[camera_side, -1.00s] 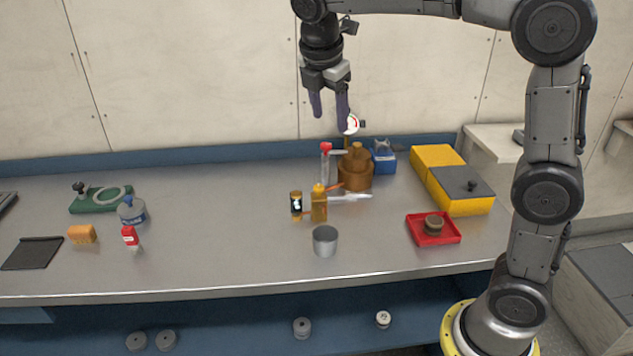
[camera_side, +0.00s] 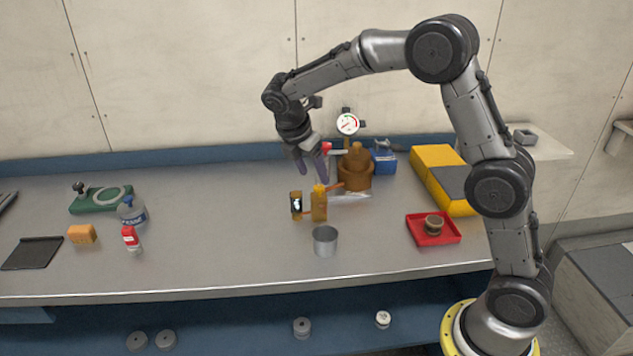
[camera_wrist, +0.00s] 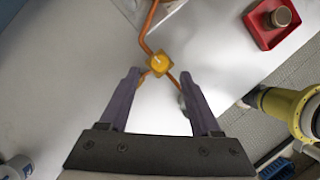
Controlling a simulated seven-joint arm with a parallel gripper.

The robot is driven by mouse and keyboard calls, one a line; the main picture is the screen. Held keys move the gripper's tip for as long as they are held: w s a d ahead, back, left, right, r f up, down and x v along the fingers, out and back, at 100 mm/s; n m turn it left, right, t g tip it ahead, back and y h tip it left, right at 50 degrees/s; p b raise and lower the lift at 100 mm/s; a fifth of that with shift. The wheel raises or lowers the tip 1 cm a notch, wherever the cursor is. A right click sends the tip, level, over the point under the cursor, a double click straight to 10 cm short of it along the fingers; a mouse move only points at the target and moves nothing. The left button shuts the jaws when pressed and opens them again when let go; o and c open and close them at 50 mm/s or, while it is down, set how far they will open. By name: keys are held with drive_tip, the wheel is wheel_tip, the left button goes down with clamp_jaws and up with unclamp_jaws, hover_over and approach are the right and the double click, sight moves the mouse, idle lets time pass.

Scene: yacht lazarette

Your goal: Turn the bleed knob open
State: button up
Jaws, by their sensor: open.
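A small amber block with a yellow knob on top (camera_side: 319,188) stands on the bench left of the brass pump body (camera_side: 356,172); I take it for the bleed knob. It shows from above in the wrist view (camera_wrist: 159,63), with an orange pipe (camera_wrist: 147,35) leading off its far side. My gripper (camera_side: 314,172) is open, its purple fingers pointing down just above the knob. In the wrist view my gripper's tips (camera_wrist: 160,77) lie either side of the knob's near edge. I cannot tell whether they touch it.
A dial gauge (camera_side: 347,123) rises behind the pump. A red tray (camera_side: 433,229) and yellow case (camera_side: 440,180) lie right.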

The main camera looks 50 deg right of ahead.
sight(319, 187)
drive_tip(key=shift+x, duration=2.2)
clamp_jaws()
